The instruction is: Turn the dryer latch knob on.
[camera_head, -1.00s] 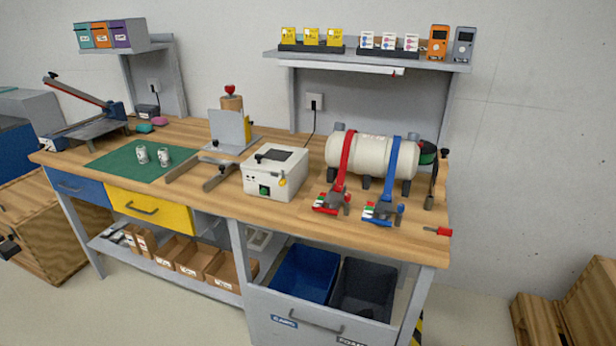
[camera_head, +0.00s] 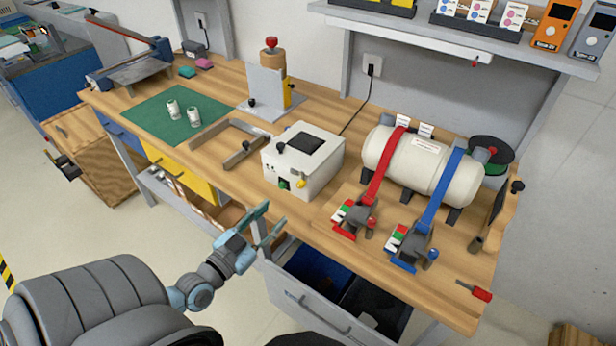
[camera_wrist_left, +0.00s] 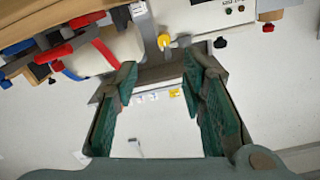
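The dryer appears to be the white box (camera_head: 303,160) on the workbench, with a dark window on top and a black knob (camera_head: 280,148). My right gripper is not in view.
A cream tank (camera_head: 422,168) with red and blue straps and clamps stands right of the box. Metal rails (camera_head: 228,145) and a green mat (camera_head: 180,113) lie to its left. A red-handled tool (camera_head: 476,291) lies at the right front. An open drawer (camera_head: 310,295) juts out below.

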